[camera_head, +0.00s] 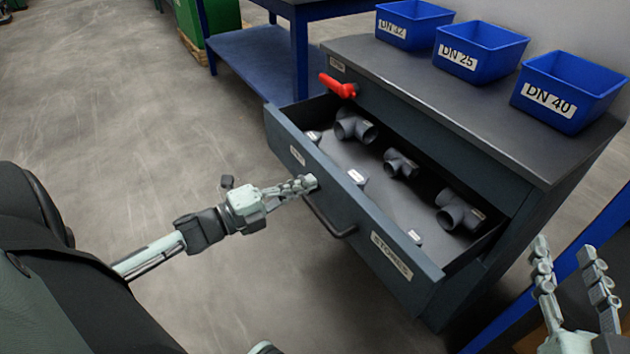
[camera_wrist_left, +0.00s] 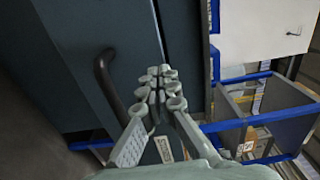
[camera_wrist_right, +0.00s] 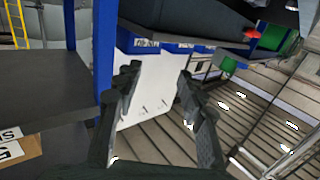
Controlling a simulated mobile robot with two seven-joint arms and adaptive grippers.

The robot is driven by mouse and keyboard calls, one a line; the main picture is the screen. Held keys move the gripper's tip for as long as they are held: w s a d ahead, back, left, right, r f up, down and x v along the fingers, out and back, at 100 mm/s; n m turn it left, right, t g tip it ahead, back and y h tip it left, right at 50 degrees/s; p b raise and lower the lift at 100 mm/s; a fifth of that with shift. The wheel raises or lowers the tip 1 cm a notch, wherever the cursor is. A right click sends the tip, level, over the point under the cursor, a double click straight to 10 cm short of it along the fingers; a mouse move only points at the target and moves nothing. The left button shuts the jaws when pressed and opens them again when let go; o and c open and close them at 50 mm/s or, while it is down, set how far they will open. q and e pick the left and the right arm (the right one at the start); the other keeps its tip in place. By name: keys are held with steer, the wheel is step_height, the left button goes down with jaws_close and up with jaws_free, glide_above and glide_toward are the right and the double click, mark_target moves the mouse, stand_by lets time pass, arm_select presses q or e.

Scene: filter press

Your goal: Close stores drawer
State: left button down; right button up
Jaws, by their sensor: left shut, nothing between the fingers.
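The stores drawer (camera_head: 372,222) is pulled out of the dark cabinet, with a "STORES" label on its front and several grey pipe fittings inside. Its dark bar handle (camera_head: 330,218) also shows in the left wrist view (camera_wrist_left: 106,82). My left gripper (camera_head: 308,183) is shut and empty. Its fingertips are at the drawer front, beside the handle's left end; I cannot tell if they touch. In the left wrist view its fingers (camera_wrist_left: 160,85) are together in front of the dark panel. My right gripper (camera_head: 568,262) is open and empty, to the right of the cabinet, away from the drawer.
A red-handled valve (camera_head: 338,86) is at the cabinet's left, above the drawer. Blue bins (camera_head: 400,24) labelled DN 32, DN 25 and DN 40 stand on the cabinet top (camera_head: 450,80). A blue bench (camera_head: 255,62) stands behind. The floor at left is clear.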

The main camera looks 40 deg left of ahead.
arm_select(q)
steer(key=shift+x, duration=1.45)
arm_select(e)
steer(key=shift+a+r+t+y, duration=0.3)
steer(key=shift+a+r, duration=0.05)
steer(key=shift+r, duration=0.45)
